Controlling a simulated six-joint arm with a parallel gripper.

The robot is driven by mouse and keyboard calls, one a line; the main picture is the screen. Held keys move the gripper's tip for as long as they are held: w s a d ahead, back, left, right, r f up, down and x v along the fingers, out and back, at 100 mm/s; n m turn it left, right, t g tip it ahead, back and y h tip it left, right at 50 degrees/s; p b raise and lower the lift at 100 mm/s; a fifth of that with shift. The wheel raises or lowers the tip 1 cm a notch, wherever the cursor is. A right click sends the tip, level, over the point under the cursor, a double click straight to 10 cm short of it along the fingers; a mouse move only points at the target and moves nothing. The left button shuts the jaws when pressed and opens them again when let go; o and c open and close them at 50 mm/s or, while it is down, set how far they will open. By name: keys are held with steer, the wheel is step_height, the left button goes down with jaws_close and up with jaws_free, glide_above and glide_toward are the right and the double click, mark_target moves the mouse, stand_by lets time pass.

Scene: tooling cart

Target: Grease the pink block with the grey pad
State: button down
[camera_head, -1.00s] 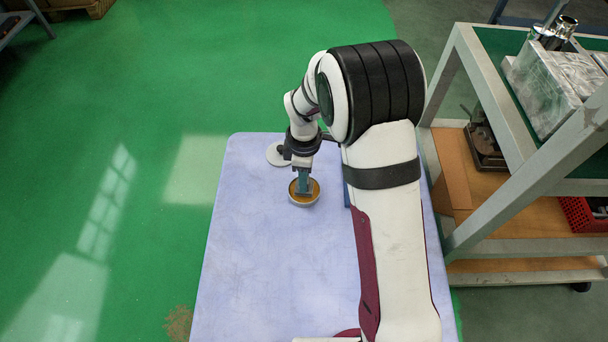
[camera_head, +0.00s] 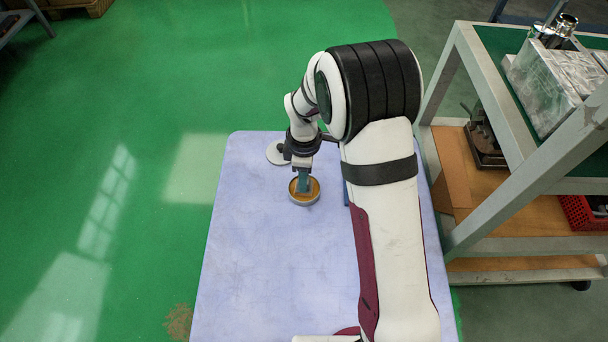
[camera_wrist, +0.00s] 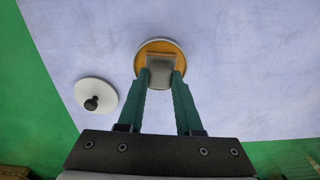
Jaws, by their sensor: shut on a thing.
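My gripper (camera_wrist: 162,80) is shut on the grey pad (camera_wrist: 161,66), which sits between the teal fingertips in the wrist view. The pad is at a round tin (camera_head: 304,199) of amber grease, over or in its opening; I cannot tell how deep. The tin's amber rim area (camera_wrist: 158,45) also shows in the wrist view. In the head view my gripper (camera_head: 303,183) points down at the tin. The pink block is not seen in either view; my arm hides part of the table.
A white round lid with a dark knob (camera_wrist: 93,97) lies beside the tin; it also shows in the head view (camera_head: 275,153). The pale blue table top (camera_head: 265,260) is clear at the front left. A metal shelf cart (camera_head: 480,80) stands to the right.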

stand_by(0.4)
steer(key=shift+r, duration=3.45)
